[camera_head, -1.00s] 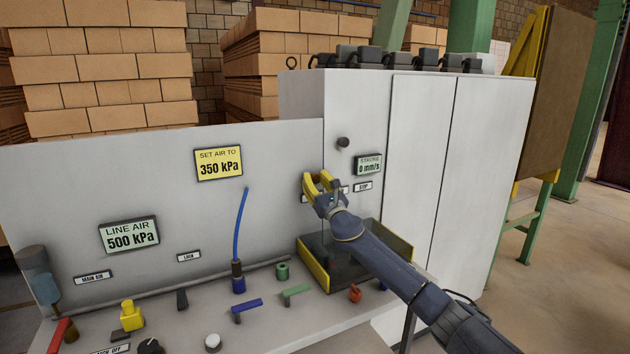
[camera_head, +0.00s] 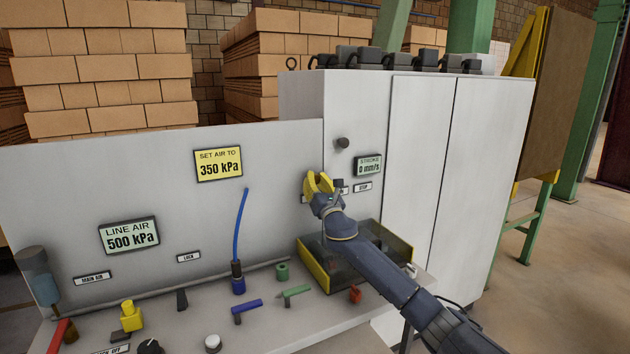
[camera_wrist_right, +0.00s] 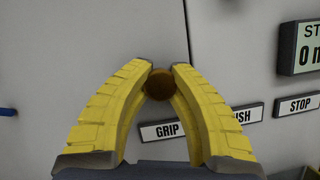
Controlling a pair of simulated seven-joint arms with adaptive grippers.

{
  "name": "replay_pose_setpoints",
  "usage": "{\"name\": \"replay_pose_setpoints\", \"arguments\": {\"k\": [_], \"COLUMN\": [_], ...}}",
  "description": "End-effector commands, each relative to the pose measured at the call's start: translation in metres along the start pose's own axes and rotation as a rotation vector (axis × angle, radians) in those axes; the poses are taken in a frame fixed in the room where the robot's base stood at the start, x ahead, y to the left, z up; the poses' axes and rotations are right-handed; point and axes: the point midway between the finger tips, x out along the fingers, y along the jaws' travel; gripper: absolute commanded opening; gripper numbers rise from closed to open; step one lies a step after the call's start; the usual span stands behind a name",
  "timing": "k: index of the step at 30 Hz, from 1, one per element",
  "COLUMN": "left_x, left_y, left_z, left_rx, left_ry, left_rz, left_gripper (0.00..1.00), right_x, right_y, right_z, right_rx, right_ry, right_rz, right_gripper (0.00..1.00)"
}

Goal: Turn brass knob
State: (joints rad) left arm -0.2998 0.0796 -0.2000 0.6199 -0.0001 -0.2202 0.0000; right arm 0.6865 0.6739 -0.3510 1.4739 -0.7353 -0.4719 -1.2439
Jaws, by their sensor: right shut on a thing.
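The brass knob (camera_wrist_right: 160,84) shows in the right wrist view as a round brown-gold knob on the grey cabinet face, above the GRIP label (camera_wrist_right: 163,132). My right gripper (camera_wrist_right: 161,75) has its two yellow fingers closed on either side of the knob near their tips. In the head view the right gripper (camera_head: 318,182) is at the left part of the cabinet front and hides the knob. My left gripper is not in view.
A black knob (camera_head: 343,142) sits above the right gripper. The STROKE display (camera_head: 368,165) reads 0 mm/s. A yellow-edged tray (camera_head: 313,266) lies below my right arm. Valves, including a blue lever (camera_head: 247,305), stand on the bench at left.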

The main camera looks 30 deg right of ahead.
Motion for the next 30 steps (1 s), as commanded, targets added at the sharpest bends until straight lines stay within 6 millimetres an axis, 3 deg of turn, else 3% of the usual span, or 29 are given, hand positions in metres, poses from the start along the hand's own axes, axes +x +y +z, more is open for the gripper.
{"name": "replay_pose_setpoints", "arguments": {"k": [2,30], "left_x": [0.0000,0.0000], "left_y": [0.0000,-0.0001], "left_z": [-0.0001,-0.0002], "left_rx": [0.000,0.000], "left_ry": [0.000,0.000], "left_rz": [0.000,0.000], "left_gripper": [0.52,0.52], "right_x": [-0.0020,-0.0018], "right_y": [0.0015,0.0051], "right_z": [-0.0066,-0.0075], "right_rx": [0.071,0.898], "right_ry": [0.009,0.013], "right_rz": [-0.028,-0.373], "right_gripper": [0.00,0.00]}}
